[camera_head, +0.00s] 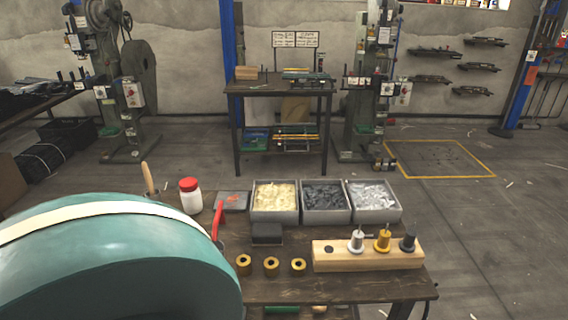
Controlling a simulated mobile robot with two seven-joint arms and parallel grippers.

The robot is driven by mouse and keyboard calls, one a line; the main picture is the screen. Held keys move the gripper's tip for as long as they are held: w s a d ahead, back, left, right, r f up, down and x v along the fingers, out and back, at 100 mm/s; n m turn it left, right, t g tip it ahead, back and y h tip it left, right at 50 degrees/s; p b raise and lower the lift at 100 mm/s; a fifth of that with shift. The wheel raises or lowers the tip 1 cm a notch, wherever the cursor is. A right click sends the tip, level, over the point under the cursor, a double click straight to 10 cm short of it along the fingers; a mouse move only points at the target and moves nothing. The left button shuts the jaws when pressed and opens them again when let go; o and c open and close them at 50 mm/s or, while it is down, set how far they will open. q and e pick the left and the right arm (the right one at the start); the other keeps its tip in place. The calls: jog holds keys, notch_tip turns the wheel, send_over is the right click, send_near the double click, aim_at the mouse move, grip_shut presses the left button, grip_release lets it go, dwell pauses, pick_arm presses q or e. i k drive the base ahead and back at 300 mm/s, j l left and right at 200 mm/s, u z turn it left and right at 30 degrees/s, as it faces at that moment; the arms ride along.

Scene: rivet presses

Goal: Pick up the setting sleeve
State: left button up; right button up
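A wooden block (335,261) on the workbench holds a silver piece (357,243), a yellow piece (383,242) and a dark grey piece (408,244), all upright with thin pins on top. A dark hole shows at the block's left end. Three short brass-coloured rings (271,264) with dark bores stand in a row left of the block. I cannot tell for certain which of these is the setting sleeve. Neither of my grippers is in view.
A large teal rounded body (120,262) fills the lower left and hides the bench's left part. Three bins (325,217) line the bench's back. A red-lidded jar (190,200), a red lever (217,220) and a black block (267,239) stand nearby. The bench's front strip (340,289) is clear.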

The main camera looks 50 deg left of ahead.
aim_at(298, 265)
jog(key=i+l+u, duration=0.2)
jog(key=u, duration=0.2)
jog(key=i+l+u, duration=0.15)
jog(key=u, duration=0.2)
jog(key=i+l+u, duration=0.15)
jog(key=l+u, duration=0.25)
jog(key=i+l+u, duration=0.1)
jog(key=l+u, duration=0.15)
jog(key=i+l+u, duration=0.2)
jog(key=l, duration=0.15)
jog(key=l+u, duration=0.25)
